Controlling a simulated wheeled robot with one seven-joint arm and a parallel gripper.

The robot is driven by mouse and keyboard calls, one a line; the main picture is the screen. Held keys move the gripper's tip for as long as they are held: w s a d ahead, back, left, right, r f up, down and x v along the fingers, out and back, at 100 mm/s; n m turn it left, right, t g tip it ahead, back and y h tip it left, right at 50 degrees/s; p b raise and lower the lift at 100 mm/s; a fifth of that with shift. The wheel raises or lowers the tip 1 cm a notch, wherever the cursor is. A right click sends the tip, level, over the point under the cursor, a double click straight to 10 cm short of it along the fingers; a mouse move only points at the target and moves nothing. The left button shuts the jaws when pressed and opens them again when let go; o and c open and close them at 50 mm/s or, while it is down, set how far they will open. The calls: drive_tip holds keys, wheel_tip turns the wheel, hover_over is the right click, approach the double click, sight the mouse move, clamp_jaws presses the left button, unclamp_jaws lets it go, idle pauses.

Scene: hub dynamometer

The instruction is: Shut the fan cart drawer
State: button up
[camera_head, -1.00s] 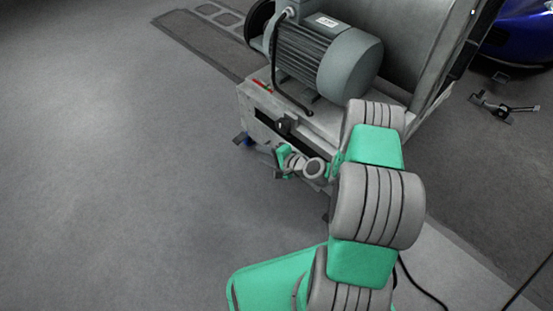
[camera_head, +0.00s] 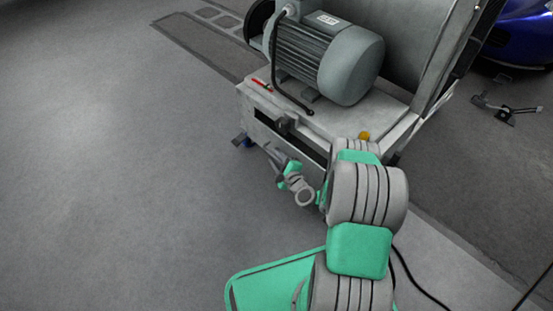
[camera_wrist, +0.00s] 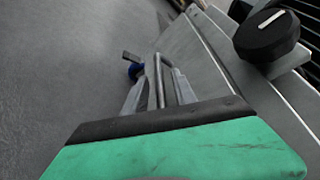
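The fan cart (camera_head: 400,138) is a pale grey box with a motor on top. The drawer front (camera_head: 256,128) is on its near left side, below a dark slot that shows as a gap under the top. In the wrist view the drawer front (camera_wrist: 205,72) runs diagonally at the right, with a grey strip behind its upper edge. My gripper (camera_head: 271,152) is beside this front, on its outer side. In the wrist view the two fingers of my gripper (camera_wrist: 158,82) stand apart, with a thin grey bar between them. I cannot tell whether they touch the bar.
The grey motor (camera_head: 330,58) sits on the cart top. A black knob (camera_wrist: 267,36) with a white mark is near my gripper, and an orange knob (camera_head: 364,136) is by my arm. A blue car (camera_head: 520,35) stands at upper right. Floor to the left is clear.

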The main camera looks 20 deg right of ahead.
clamp_jaws()
idle(1.4)
